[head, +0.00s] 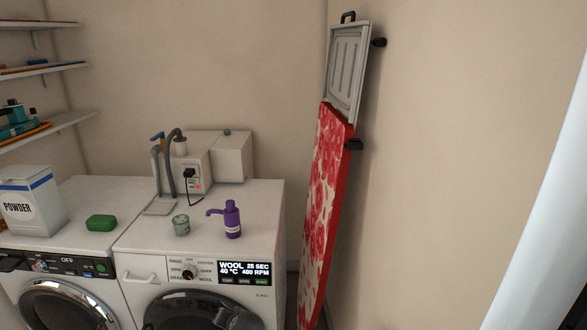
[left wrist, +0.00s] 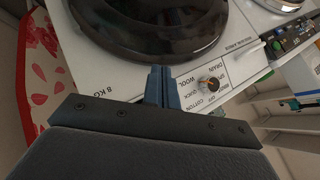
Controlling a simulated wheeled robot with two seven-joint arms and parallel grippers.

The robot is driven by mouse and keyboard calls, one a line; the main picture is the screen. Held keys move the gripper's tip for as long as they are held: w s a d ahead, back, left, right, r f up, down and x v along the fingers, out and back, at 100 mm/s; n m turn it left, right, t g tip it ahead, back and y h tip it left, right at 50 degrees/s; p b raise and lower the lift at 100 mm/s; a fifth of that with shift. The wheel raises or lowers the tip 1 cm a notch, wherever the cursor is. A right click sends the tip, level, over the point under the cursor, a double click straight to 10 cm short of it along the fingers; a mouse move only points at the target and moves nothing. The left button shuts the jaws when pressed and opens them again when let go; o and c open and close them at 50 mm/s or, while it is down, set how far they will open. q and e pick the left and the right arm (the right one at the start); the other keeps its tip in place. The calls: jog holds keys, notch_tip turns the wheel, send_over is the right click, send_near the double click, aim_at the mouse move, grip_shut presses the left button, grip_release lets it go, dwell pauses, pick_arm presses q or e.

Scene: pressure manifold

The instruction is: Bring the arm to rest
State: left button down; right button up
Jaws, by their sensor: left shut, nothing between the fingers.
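My left gripper (left wrist: 161,85) shows in the left wrist view. Its two blue-grey fingers are together, with nothing between them. Behind the fingers in that view are the front panel and dark round door of a white washing machine (left wrist: 245,55), with the picture turned so its lettering is upside down. I cannot tell the exact gap between fingertips and machine. In the head view the same machine (head: 150,262) stands at the bottom middle. I cannot make out my left gripper for certain there. My right gripper is in neither view.
A green soap bar (head: 101,222), a small glass (head: 181,225), a purple pump bottle (head: 232,220) and a powder box (head: 31,200) stand on the machines. A red-patterned ironing board (head: 326,200) leans at the wall. Shelves (head: 48,130) are at left.

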pick_arm(q)
jog(key=s+d+f+g+h, duration=0.1)
jog(key=s+f, duration=0.4)
jog(key=s, duration=0.8)
jog(key=s+d+f+g+h, duration=0.2)
jog(key=s+f, duration=0.3)
jog(key=s, duration=0.8)
jog(key=s+d+f+n+g+h, duration=0.1)
jog(key=s+f+g+h, duration=0.2)
jog(key=s, duration=1.1)
notch_tip(320, 180, down, 2)
jog(key=shift+d+g+h, duration=0.2)
jog(key=shift+g+h, duration=0.2)
jog(key=shift+h, duration=0.1)
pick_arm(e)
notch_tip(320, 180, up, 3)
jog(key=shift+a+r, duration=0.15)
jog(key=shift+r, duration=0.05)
pick_arm(q)
jog(key=shift+s, duration=0.15)
